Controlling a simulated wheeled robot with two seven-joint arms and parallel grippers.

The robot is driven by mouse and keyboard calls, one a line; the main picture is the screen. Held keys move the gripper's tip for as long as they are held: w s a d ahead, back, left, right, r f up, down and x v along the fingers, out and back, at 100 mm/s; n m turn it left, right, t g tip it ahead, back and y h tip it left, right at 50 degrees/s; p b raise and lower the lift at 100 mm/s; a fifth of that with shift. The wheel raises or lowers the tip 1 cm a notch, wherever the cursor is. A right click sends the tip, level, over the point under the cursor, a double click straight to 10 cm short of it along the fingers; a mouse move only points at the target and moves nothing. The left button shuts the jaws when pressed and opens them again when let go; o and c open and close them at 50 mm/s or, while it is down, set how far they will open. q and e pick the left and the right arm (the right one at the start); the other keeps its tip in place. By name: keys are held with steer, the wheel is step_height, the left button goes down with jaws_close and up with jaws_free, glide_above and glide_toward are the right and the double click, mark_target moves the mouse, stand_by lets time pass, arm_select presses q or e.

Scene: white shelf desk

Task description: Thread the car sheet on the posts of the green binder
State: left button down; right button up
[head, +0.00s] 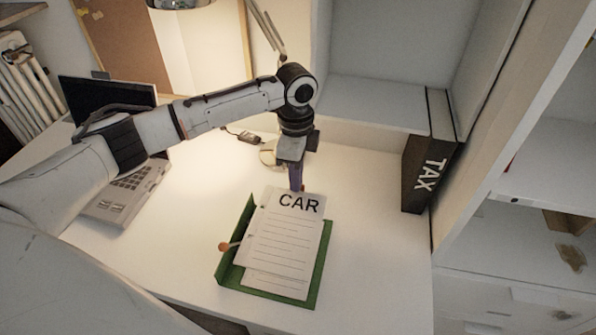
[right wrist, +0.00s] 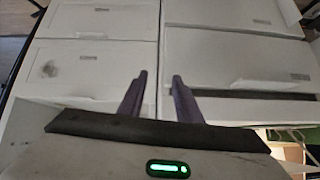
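The car sheet (head: 284,240), white with CAR printed at its top and ruled lines below, lies over the open green binder (head: 318,275) on the desk. The binder's green shows along the left, right and bottom edges. Other white paper shows at the sheet's left edge. The posts cannot be made out. My left gripper (head: 297,188) points down at the sheet's top edge, beside the word CAR. Its fingers look close together on that edge. In the right wrist view my right gripper (right wrist: 158,90) has its fingers apart with nothing between them, facing white drawers.
A laptop (head: 120,150) is at left and a lamp base (head: 270,153) is behind my left gripper. A small orange-brown round thing (head: 224,246) is at the green binder's left edge. White drawers (right wrist: 240,45) fill the right wrist view.

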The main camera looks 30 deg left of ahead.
mark_target(296, 195)
arm_select(q)
steer(key=shift+a, duration=0.1)
steer(key=shift+f+b, duration=0.45)
steer(key=shift+f, duration=2.65)
steer(key=shift+f+p, duration=0.1)
steer(key=shift+p, duration=0.35)
steer(key=shift+f, duration=0.3)
steer(key=shift+f+b, duration=0.55)
steer(key=shift+f, duration=0.75)
stand_by(1.7)
steer(key=c, duration=1.9)
jaws_free()
